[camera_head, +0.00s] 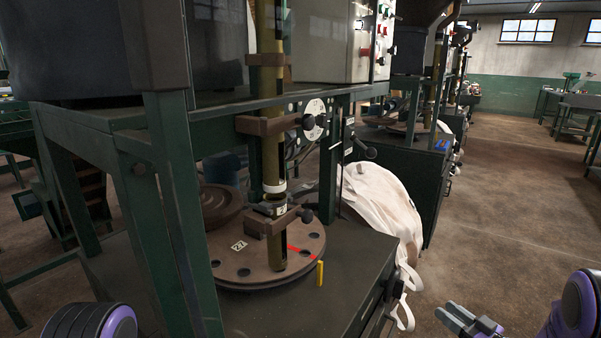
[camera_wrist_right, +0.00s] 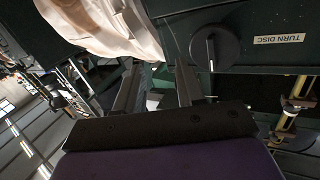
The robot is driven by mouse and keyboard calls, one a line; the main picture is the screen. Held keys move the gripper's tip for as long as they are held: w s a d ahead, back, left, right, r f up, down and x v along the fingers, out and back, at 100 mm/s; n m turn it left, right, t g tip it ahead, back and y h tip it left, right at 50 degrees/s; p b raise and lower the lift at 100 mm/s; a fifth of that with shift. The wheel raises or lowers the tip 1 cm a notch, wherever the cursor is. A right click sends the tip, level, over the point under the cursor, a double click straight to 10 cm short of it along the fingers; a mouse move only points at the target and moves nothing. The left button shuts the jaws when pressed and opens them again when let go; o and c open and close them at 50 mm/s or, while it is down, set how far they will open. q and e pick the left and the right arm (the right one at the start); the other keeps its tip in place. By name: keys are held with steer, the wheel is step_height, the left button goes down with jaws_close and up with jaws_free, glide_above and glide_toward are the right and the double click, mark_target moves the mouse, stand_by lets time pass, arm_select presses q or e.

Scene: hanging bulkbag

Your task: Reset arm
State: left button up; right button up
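My right gripper (camera_head: 468,318) is at the bottom right of the head view, over the floor and right of the machine. In the right wrist view its two fingers (camera_wrist_right: 157,90) stand apart with nothing held between them. The white bulk bag (camera_head: 382,205) hangs beside the green machine, its loops drooping at the lower right. The bag also shows at the top of the right wrist view (camera_wrist_right: 105,25), apart from the fingers. Only a purple and dark part of my left arm shows at the bottom left of the head view; its gripper is out of frame.
A green machine frame (camera_head: 168,190) fills the left and middle, with a round brown disc (camera_head: 300,250) on a dark cabinet (camera_head: 345,275). The right wrist view shows a black knob (camera_wrist_right: 213,47) beside a "TURN DISC" label (camera_wrist_right: 279,39). Floor (camera_head: 510,210) at right is clear.

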steer(key=s+a+f+m+g+h+p, duration=0.2)
steer(key=s+f+m+g+h, duration=0.1)
steer(key=s+f+m+h, duration=0.4)
steer(key=s+a+f+m+g+h+p, duration=0.3)
steer(key=s+f, duration=0.1)
steer(key=s, duration=0.5)
steer(key=s+a+g+p, duration=0.2)
steer(key=s+g, duration=0.1)
steer(key=s, duration=0.7)
steer(key=s+a+r+m+g+h+p, duration=0.1)
steer(key=s+a+g+p, duration=0.1)
steer(key=s, duration=0.8)
steer(key=shift+a+r+g+p, duration=0.15)
steer(key=shift+a+g+p, duration=0.2)
steer(key=shift+g, duration=0.35)
